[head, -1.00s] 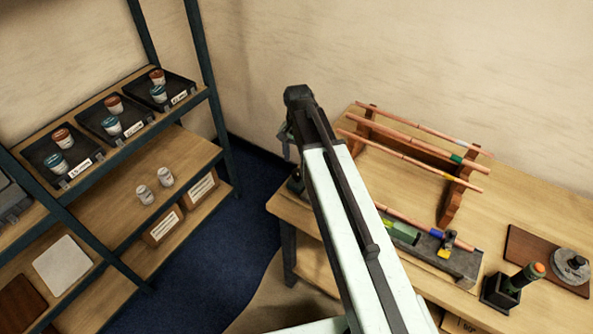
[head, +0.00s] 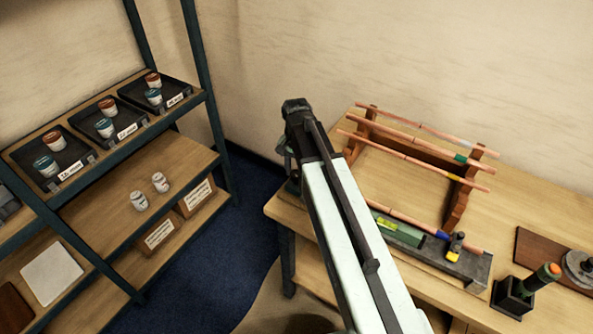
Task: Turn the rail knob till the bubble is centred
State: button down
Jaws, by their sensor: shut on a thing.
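My gripper (head: 291,160) is at the far end of my arm, at the left end of the workbench. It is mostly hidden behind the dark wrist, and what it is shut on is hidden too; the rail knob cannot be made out. The grey rail (head: 470,266) lies along the bench front, partly behind my arm. A green level (head: 403,232) sits on the rail, with a bright vial on top; the bubble is too small to tell. A copper pipe (head: 405,218) with a blue band lies above the rail, by a black and yellow clamp (head: 455,247).
A wooden rack (head: 458,205) holds several copper pipes behind the rail. A black holder (head: 513,297) and a brown board (head: 537,252) with a round grey object stand at the right. A shelf (head: 150,185) with tubs stands left; blue floor lies between.

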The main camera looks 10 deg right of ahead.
jog(key=n, duration=0.5)
jog(key=shift+n, duration=0.4)
jog(key=n, duration=0.5)
jog(key=shift+n, duration=0.3)
dwell(0.4)
jog(key=c, duration=0.9)
grip_release()
